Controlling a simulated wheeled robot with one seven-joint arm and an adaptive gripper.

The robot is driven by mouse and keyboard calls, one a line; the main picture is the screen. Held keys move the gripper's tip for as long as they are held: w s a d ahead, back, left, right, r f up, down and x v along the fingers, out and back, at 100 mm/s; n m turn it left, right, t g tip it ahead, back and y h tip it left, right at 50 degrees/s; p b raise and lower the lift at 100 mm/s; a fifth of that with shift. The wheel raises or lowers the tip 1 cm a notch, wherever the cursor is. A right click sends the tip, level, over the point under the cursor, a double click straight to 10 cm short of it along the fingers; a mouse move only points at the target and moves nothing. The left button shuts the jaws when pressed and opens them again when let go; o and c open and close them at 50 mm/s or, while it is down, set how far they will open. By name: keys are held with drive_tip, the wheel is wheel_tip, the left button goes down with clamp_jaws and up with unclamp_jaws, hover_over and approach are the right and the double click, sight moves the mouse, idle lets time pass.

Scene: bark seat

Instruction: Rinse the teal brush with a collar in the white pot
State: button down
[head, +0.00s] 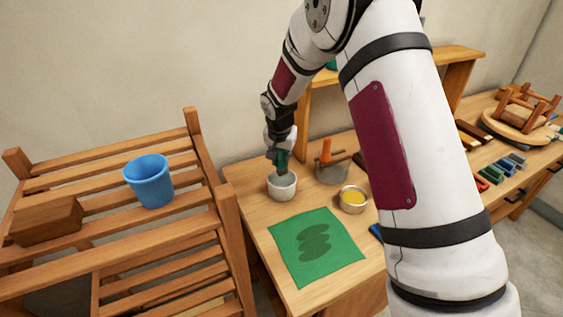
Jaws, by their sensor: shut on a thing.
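The white pot (283,192) stands on the wooden table, to the left of a small bowl of yellow. My gripper (279,158) points down right over the pot. It is shut on the teal brush (281,168), of which only a small teal part and a brownish lower part show. The lower end of the brush is at the pot's mouth. I cannot tell how deep it reaches or whether it touches the inside. The collar is too small to make out.
Close to the pot are a grey container (332,171) with an orange-handled tool, the yellow-filled bowl (353,199) and a green cloth (316,247) with dark marks. A slatted wooden rack (226,215) with a blue cup (149,181) stands left. Colored blocks (492,173) lie far right.

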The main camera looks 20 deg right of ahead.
drive_tip(key=shift+r, duration=2.15)
drive_tip(key=shift+s, duration=0.1)
